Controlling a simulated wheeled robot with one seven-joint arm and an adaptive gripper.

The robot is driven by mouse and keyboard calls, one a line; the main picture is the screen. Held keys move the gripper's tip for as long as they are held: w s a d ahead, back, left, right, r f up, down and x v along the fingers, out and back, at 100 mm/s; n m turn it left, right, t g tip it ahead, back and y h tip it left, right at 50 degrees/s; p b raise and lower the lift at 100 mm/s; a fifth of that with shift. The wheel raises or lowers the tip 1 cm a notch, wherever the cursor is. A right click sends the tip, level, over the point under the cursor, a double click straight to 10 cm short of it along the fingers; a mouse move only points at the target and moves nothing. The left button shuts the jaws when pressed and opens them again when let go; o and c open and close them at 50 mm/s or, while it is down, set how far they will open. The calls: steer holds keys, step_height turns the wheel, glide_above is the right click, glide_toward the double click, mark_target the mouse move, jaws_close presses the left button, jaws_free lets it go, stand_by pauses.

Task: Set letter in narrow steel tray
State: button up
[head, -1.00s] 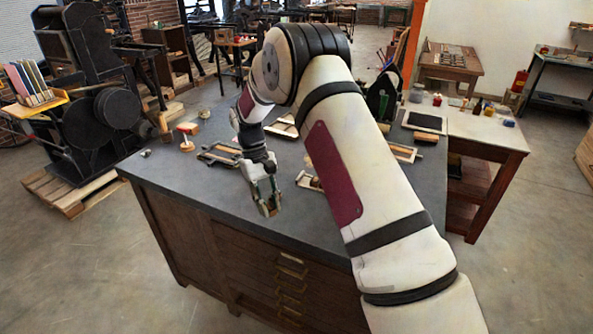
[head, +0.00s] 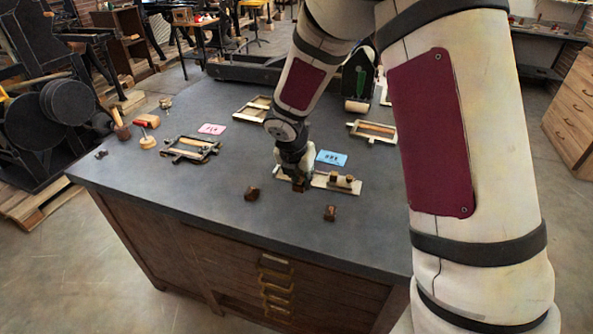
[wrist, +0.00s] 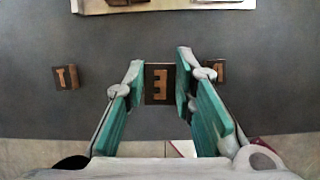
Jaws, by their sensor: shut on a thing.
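My gripper (head: 299,184) points down over the near part of the dark bench and is shut on a dark wooden letter block. In the wrist view the block (wrist: 158,92) shows a pale E between the teal fingers (wrist: 160,72). Pale trays lie just beyond the gripper. The right one (head: 322,184) carries small blocks; the left one (head: 282,175) is partly hidden by my gripper. I cannot tell which is the narrow steel tray.
Two loose letter blocks lie on the bench, one left (head: 252,194) and one right (head: 330,213) of my gripper. A blue card (head: 332,158) lies behind the trays. A dark frame (head: 190,149) and a pink card (head: 211,128) are farther left. Bare bench lies between.

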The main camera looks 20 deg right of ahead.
steer(key=shift+w+n, duration=0.1)
steer(key=shift+n, duration=0.2)
steer(key=w, duration=0.5)
steer(key=w+f, duration=0.1)
steer(key=w, duration=0.9)
steer(key=shift+w+f, duration=0.25)
steer(key=shift+w, duration=0.1)
steer(key=shift+f+p, duration=0.75)
steer(key=shift+f, duration=1)
steer(key=shift+f, duration=0.1)
steer(key=shift+f, duration=0.35)
steer(key=shift+f+b, duration=0.2)
steer(key=shift+b, duration=0.15)
